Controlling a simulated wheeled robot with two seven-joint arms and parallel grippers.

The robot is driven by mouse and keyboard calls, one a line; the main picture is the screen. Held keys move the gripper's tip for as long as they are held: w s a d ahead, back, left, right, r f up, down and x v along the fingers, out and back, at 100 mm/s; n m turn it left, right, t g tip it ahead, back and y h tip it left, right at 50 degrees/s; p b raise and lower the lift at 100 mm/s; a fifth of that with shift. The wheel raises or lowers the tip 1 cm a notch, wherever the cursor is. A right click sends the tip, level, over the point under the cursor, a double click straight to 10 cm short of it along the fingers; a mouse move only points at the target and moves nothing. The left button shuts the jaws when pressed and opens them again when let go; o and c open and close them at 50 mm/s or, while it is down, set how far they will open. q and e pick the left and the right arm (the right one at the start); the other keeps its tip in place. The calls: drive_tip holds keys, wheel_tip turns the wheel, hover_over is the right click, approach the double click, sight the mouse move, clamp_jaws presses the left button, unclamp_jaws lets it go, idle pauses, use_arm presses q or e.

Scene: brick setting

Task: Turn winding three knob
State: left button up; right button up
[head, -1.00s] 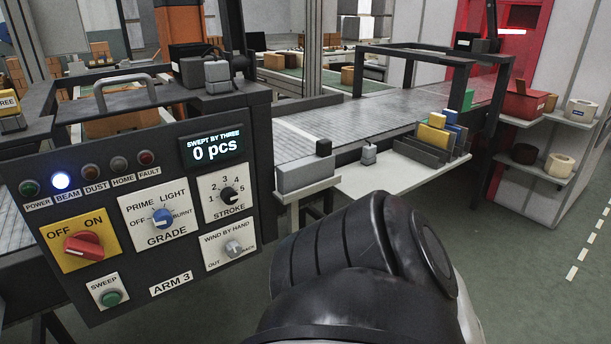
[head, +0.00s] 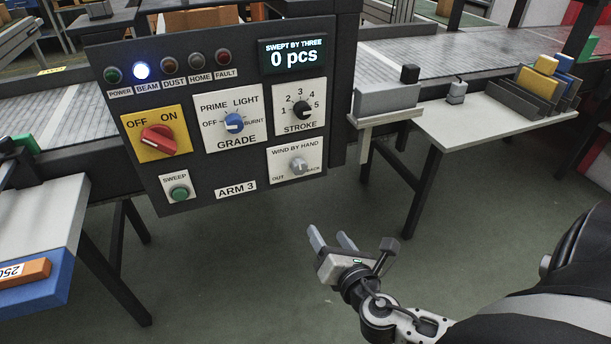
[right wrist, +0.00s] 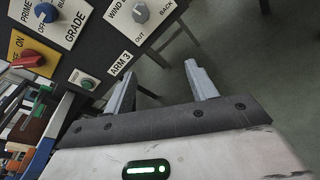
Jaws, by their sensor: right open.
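The winding knob is the small grey knob (head: 298,166) on the white "WIND BY HAND" plate (head: 282,153), at the lower right of the dark control panel (head: 207,203). The plate is marked OUT and BACK. The knob also shows at the top of the right wrist view (right wrist: 140,13). My right gripper (head: 329,238) is open and empty, below and a little right of the knob, apart from the panel. Its two fingers (right wrist: 160,85) show in the right wrist view with nothing between them. My left gripper is not in view.
Near the knob are the stroke knob (head: 302,109), grade knob (head: 234,122), red switch (head: 158,140) and green sweep button (head: 180,193). A white side table (head: 450,135) stands right of the panel. A blue tray (head: 35,293) is at left. The floor below is clear.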

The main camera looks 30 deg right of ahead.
wheel_tip(320, 180, up, 2)
drive_tip(key=w+d+n+t, duration=0.1)
drive_tip(key=n+t, duration=0.1)
drive_tip(key=n, duration=0.3)
approach(301, 169)
drive_tip(key=x, duration=0.8)
drive_tip(key=shift+w, duration=0.2)
drive_tip(key=c, duration=1)
